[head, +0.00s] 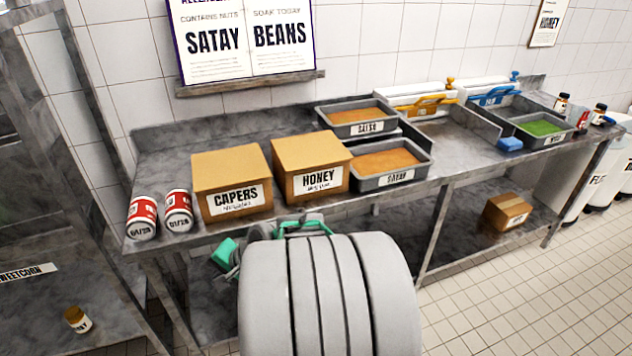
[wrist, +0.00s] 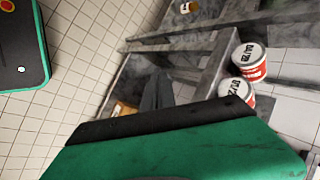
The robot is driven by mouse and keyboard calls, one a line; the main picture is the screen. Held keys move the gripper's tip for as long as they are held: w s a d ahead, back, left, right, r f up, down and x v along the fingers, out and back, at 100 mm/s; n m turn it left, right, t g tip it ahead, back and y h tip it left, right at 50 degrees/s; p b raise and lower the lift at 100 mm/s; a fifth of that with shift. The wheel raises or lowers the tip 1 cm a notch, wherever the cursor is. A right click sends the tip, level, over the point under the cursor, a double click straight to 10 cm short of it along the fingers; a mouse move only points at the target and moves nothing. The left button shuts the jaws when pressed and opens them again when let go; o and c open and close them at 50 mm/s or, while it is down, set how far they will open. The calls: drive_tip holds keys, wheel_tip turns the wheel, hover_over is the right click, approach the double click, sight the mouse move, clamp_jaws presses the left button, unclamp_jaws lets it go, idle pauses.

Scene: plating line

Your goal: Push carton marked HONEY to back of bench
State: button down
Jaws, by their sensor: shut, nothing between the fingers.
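The carton marked HONEY (head: 310,168) stands upright near the front edge of the steel bench (head: 165,160) in the head view. It sits between the carton marked CAPERS (head: 230,183) and a tray marked SATAY (head: 392,179). My gripper (head: 303,228) shows green just in front of the bench edge, below the HONEY carton, partly hidden by my arm. It is shut and empty, and I see no contact with the carton. In the wrist view the green finger with its black pad (wrist: 165,123) fills the bottom. The HONEY carton cannot be made out there.
Two red-and-white cans (head: 178,212) stand left of the CAPERS carton; they also show in the wrist view (wrist: 249,62). A tray marked SALSO (head: 366,129) stands behind and right of HONEY. Bare bench lies behind the cartons. A small carton (head: 506,213) is on the lower shelf.

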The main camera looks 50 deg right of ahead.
drive_tip(key=d+r+m+t+h, duration=0.2)
drive_tip(key=d+m+t, duration=0.3)
drive_tip(key=d+m, duration=0.65)
drive_tip(key=m+t+h, duration=0.3)
drive_tip(key=m+h, duration=0.7)
drive_tip(key=m, duration=0.7)
approach(317, 175)
drive_tip(key=shift+n, duration=0.25)
drive_tip(key=p+x, duration=0.3)
drive_tip(key=x, duration=0.4)
drive_tip(key=shift+a, duration=0.1)
drive_tip(key=shift+r, duration=0.1)
